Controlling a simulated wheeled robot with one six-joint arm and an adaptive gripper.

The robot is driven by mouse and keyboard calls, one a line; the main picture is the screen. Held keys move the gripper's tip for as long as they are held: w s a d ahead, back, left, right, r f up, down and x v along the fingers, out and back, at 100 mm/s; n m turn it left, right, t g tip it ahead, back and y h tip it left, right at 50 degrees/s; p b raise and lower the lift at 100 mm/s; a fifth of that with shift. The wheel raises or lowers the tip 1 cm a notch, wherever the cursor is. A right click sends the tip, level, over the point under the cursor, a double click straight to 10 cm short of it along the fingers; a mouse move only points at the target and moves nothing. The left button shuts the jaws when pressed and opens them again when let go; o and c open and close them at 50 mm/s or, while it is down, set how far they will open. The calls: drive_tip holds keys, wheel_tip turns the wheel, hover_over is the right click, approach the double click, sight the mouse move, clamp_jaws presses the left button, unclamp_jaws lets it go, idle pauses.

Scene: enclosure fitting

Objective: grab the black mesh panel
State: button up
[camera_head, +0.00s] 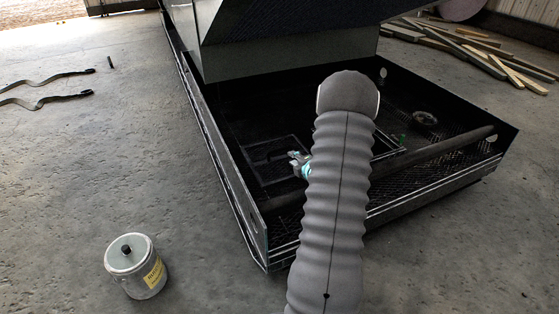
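A black enclosure (222,150) lies open on the concrete floor. Inside it, left of my arm, is a dark square framed panel (270,172) that looks like the black mesh panel; its fine texture is hard to make out. More dark mesh surface (440,153) shows on the enclosure floor to the right of my arm. My gripper (299,164) is mostly hidden behind my grey ribbed arm. Only a small pale and teal part shows, by the panel's right edge. I cannot tell whether it touches the panel or whether its fingers are open.
A dark raised cover (285,45) overhangs the enclosure's back. A dark bar (440,148) crosses its right part, near a round fitting (425,118). A lidded can (137,266) stands at front left. Straps (45,100) lie left, wooden planks (480,55) back right. Left floor is mostly clear.

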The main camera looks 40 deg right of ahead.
sight(281, 150)
drive_tip(key=x, duration=0.7)
drive_tip(key=shift+w+d+f, duration=0.1)
drive_tip(key=shift+w+f, duration=0.05)
drive_tip(key=shift+w, duration=0.2)
drive_tip(key=shift+x, duration=2.85)
drive_tip(key=shift+d, duration=0.2)
clamp_jaws()
